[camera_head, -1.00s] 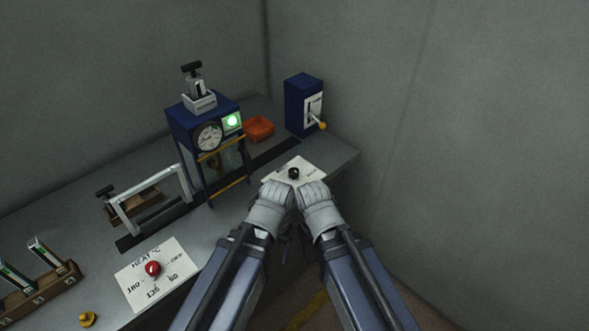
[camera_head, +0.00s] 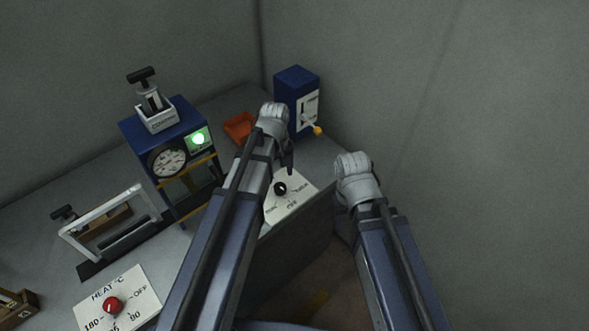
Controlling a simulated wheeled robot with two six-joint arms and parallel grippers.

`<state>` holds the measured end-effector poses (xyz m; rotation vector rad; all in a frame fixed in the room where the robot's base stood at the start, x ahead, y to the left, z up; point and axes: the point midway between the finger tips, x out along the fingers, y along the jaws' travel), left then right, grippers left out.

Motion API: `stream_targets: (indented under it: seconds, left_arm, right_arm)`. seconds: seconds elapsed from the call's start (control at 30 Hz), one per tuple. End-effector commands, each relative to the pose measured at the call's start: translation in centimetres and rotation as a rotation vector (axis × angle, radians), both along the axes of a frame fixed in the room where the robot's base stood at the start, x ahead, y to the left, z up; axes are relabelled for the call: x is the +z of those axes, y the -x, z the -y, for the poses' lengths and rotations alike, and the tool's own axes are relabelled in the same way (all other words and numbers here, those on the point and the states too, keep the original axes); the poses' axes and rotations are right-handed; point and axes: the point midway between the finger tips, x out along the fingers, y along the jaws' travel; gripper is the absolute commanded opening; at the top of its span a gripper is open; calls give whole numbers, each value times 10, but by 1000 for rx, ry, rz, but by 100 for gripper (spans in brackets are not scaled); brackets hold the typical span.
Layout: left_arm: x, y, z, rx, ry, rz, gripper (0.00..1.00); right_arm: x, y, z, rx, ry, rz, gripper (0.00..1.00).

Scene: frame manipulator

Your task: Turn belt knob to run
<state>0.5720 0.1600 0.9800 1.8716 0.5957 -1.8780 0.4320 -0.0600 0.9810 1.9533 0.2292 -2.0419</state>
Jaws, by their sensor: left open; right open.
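The belt knob (camera_head: 280,188) is a small black knob on a white label plate (camera_head: 291,206) near the table's right front edge. Lettering around it includes OFF at the bottom; the other words are partly blurred. My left gripper (camera_head: 287,160) is open and reaches over the plate, with its dark fingers just above and behind the knob, apart from it as far as I can tell. My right gripper (camera_head: 352,175) is open and empty, to the right of the plate beyond the table edge; its fingers are mostly hidden.
A blue box with a yellow-tipped lever (camera_head: 297,97) stands behind. An orange tray (camera_head: 240,128) and a blue gauge machine with a green light (camera_head: 168,142) are to the left. A red heat knob (camera_head: 113,306) is at lower left.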

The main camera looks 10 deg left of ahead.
Motion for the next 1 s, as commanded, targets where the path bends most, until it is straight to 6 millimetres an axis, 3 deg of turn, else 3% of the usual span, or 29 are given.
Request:
stream_targets:
  seconds: [0.47, 1.0]
  left_arm:
    - [-8, -5, -5, 38, 4, 3, 81]
    - [-70, -5, -5, 37, 3, 2, 81]
  right_arm:
    - [-8, 0, 0, 0, 0, 0, 55]
    - [-70, 0, 0, 0, 0, 0, 55]
